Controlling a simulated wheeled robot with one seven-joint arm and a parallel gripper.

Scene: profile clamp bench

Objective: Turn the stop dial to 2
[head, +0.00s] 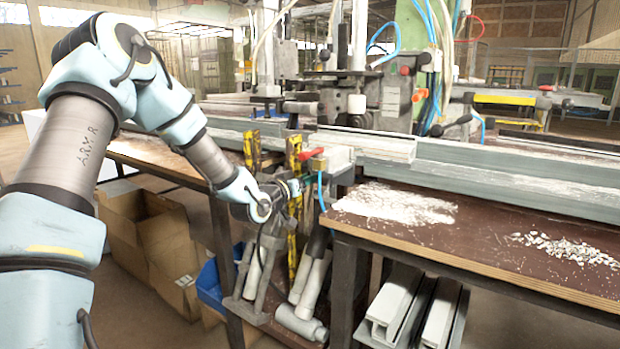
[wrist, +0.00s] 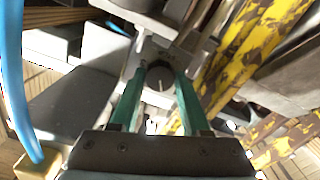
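The stop dial (wrist: 160,82) is a dark round knob with a small pale mark, set in a grey metal block. My gripper (wrist: 160,76) has its two green fingers on either side of it, and I see no gap between the fingertips and the knob. The numbers around the dial cannot be read. The dial is hidden there.
Yellow, worn uprights (head: 293,190) stand close beside my wrist, and a blue hose (wrist: 14,90) hangs near the fingers. A brown bench top (head: 470,250) with shavings lies to the right. Cardboard boxes (head: 150,235) and a blue bin (head: 210,285) sit below.

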